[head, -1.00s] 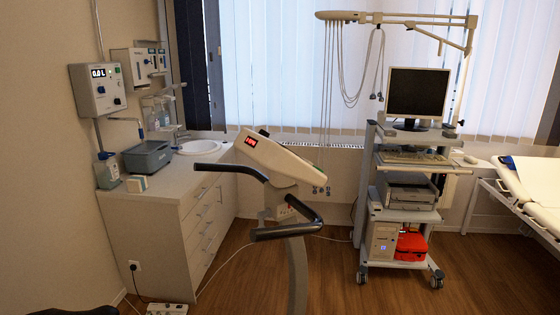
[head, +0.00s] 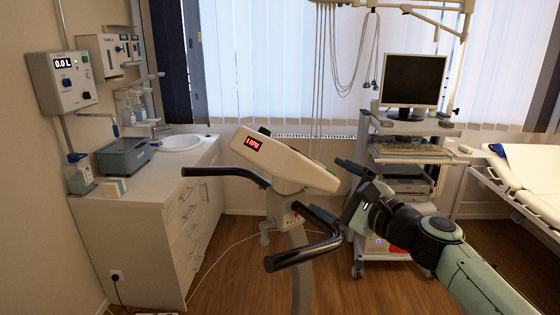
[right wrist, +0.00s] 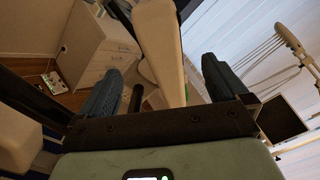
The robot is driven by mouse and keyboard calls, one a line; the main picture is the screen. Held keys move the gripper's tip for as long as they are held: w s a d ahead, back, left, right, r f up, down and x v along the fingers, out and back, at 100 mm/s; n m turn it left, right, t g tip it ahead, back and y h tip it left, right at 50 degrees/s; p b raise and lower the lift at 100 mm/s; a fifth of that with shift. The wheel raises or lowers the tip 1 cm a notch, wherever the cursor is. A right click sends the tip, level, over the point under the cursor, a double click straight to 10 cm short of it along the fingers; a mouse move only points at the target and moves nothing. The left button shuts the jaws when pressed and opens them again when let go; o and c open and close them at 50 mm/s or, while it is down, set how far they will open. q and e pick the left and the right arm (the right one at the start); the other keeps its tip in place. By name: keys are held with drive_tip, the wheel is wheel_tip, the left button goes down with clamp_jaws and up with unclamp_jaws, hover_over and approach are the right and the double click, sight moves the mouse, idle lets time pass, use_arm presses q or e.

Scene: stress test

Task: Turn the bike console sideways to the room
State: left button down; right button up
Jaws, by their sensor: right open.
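The bike console (head: 284,162) is a cream, wedge-shaped head with a red-lit display, on a post between black handlebars (head: 305,251). In the head view it stands at the centre, its display end to the left. My right gripper (head: 330,188) reaches in from the right, beside the console's right, lower end. In the right wrist view the console (right wrist: 160,45) shows between the two open fingers of my right gripper (right wrist: 158,80), beyond their tips. No contact with it can be made out. My left gripper is not in view.
A cabinet with drawers and a sink (head: 182,143) stands at the left. A wheeled cart with a monitor (head: 412,82) stands behind my right arm. An examination couch (head: 530,180) is at the far right. A thin cable lies on the wooden floor.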

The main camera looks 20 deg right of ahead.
sight(299, 170)
drive_tip(key=p+x, duration=0.3)
drive_tip(key=x, duration=0.9)
drive_tip(key=shift+w+r+p, duration=0.1)
drive_tip(key=shift+r+p, duration=0.05)
drive_tip(key=shift+p, duration=0.2)
drive_tip(key=shift+w+a, duration=0.2)
drive_tip(key=shift+w, duration=0.25)
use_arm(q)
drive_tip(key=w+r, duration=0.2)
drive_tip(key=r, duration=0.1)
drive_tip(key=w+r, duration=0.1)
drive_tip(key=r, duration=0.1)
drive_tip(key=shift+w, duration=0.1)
